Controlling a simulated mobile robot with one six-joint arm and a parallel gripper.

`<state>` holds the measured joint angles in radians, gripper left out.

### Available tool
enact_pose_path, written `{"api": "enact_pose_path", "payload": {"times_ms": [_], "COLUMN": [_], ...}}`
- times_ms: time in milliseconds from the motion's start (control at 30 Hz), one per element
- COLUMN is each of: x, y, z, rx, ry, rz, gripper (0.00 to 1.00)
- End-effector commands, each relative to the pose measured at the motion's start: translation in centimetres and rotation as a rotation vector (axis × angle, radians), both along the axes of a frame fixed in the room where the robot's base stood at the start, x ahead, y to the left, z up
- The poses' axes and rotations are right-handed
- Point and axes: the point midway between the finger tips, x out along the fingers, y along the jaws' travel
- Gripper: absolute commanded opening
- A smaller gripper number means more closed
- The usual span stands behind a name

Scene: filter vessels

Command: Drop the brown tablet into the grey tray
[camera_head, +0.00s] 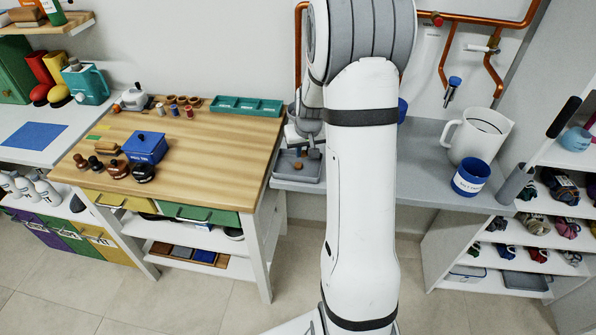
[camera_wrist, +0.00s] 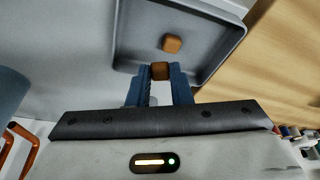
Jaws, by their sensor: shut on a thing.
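My gripper (camera_wrist: 160,74) is shut on a brown tablet (camera_wrist: 161,70), a small block between its two blue fingertips. The grey tray (camera_wrist: 208,42) is shallow with a raised rim, and the held tablet shows over its near part in the wrist view. A second brown tablet (camera_wrist: 172,44) lies on the tray floor, a little beyond the held one. In the head view the tray (camera_head: 284,173) sits on the grey counter just right of the wooden table, with small brown pieces in or over it. My arm partly hides that area. The exact gap between held tablet and tray cannot be told.
The wooden table (camera_head: 206,142) on the left carries a blue box (camera_head: 145,148), a green tray (camera_head: 246,107) and dark stampers. On the grey counter (camera_head: 425,178), a white jug (camera_head: 478,136) and a blue cup (camera_head: 470,178) stand right of my arm. Copper pipes run behind.

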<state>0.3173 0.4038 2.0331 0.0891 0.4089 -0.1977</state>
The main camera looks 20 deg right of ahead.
Motion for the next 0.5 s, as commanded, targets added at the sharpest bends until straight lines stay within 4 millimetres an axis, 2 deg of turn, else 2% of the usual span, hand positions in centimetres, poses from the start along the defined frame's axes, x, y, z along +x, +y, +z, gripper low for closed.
{"api": "enact_pose_path", "payload": {"times_ms": [33, 100, 400, 433, 500], "x": [-0.03, -0.03, -0.04, -0.04, -0.04], "y": [-0.07, -0.1, -0.15, -0.16, -0.16], "z": [-0.91, -1.35, -1.5, -1.5, -1.5], "rx": [0.0, 0.0, 0.0, 0.0, 0.0], "ry": [0.0, 0.0, -0.001, -0.001, -0.001], "rz": [-0.001, -0.002, -0.003, -0.003, -0.003], "gripper": [0.0, 0.0, 0.0, 0.19, 0.25]}}
